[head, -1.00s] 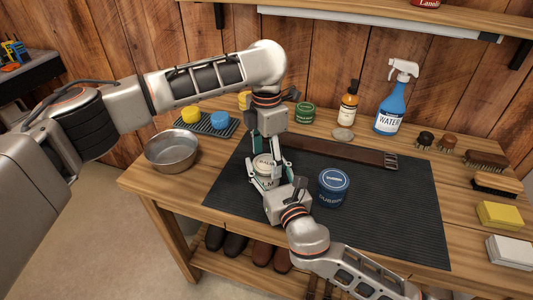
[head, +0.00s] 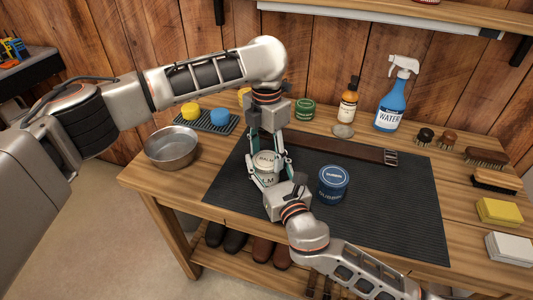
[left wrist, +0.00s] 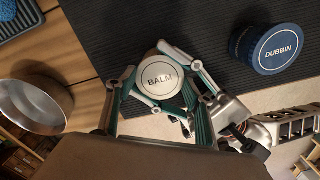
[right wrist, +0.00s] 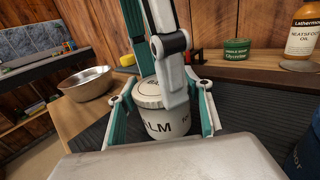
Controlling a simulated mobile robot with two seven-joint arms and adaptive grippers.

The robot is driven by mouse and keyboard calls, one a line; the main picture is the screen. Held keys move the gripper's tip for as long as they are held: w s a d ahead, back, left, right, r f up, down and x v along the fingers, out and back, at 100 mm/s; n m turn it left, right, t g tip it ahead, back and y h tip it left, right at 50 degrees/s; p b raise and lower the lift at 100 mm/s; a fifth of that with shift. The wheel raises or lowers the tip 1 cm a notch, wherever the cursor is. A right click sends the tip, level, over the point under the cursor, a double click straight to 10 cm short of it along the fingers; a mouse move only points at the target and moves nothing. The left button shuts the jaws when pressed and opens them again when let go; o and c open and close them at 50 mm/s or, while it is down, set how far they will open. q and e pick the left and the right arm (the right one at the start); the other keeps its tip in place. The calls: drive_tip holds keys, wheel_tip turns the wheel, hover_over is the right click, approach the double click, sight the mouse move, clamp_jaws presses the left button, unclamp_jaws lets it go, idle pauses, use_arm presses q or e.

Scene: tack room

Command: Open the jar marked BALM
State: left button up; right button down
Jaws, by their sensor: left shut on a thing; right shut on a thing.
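The BALM jar (head: 265,178) is cream-white and stands upright on the dark mat, left of the blue DUBBIN tin. Its pale lid (left wrist: 160,76), marked BALM, sits on top. My left gripper (head: 267,160) reaches down from above and is shut on the lid. My right gripper (head: 270,182) comes in low from the front and is shut on the jar's body. In the right wrist view the body (right wrist: 165,126) shows between my right fingers, and one left finger hides part of the lid.
The DUBBIN tin (head: 333,184) stands close on the right. A metal bowl (head: 171,148) is at the left edge. The mat's right side (head: 400,210) is clear.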

sight(266, 159)
use_arm(q)
drive_tip(key=o, duration=1.2)
drive_tip(key=shift+o, duration=0.2)
drive_tip(key=shift+r, duration=2.3)
use_arm(e)
drive_tip(key=c, duration=0.9)
unclamp_jaws()
